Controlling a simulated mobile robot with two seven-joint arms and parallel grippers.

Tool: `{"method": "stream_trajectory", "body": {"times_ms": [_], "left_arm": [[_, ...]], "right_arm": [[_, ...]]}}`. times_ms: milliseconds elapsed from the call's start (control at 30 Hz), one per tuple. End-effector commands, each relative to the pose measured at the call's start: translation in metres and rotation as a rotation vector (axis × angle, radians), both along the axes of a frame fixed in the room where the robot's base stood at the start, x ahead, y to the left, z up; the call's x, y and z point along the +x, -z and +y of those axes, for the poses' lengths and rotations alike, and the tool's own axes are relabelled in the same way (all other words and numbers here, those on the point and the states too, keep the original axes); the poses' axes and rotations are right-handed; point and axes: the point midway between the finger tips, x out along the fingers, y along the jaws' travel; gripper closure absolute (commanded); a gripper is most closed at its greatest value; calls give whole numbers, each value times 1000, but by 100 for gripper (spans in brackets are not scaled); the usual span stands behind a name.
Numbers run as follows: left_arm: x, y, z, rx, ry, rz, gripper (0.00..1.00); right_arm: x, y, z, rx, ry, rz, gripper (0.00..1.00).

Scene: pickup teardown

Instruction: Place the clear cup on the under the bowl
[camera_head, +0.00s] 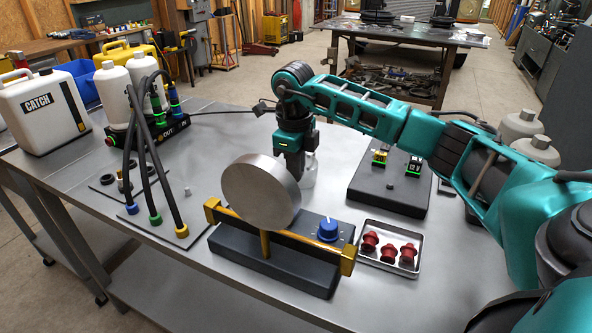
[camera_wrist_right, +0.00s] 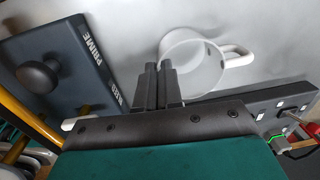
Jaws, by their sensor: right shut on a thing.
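The clear cup (camera_head: 309,170) stands on the metal table behind the bowl and is partly hidden by it. In the right wrist view the cup (camera_wrist_right: 205,72) is translucent, with a pale handle on its right side. My right gripper (camera_head: 292,172) reaches down beside the cup, and its tips are hidden behind the bowl. In the right wrist view its fingers (camera_wrist_right: 158,72) are close together at the cup's near-left wall, shut on it. The round grey bowl (camera_head: 258,190) is tilted on its edge above a dark block with a yellow bar. My left gripper is not in view.
A dark block with a blue knob (camera_head: 328,229) stands in front. A tray (camera_head: 417,238) of red parts is to its right. A dark board (camera_head: 395,197) lies behind the tray. Hoses (camera_head: 150,165) and a white jug (camera_head: 42,105) occupy the left.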

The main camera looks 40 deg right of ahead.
Motion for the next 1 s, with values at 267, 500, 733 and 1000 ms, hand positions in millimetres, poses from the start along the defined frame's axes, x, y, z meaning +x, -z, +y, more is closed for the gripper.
{"method": "stream_trajectory", "body": {"times_ms": [267,500,733,1000], "left_arm": [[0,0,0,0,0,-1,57],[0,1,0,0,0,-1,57],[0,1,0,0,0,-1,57],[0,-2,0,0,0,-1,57]], "right_arm": [[0,7,0,0,0,-1,100],[0,10,0,0,0,-1,87],[0,9,0,0,0,-1,69],[0,4,0,0,0,-2,69]]}}
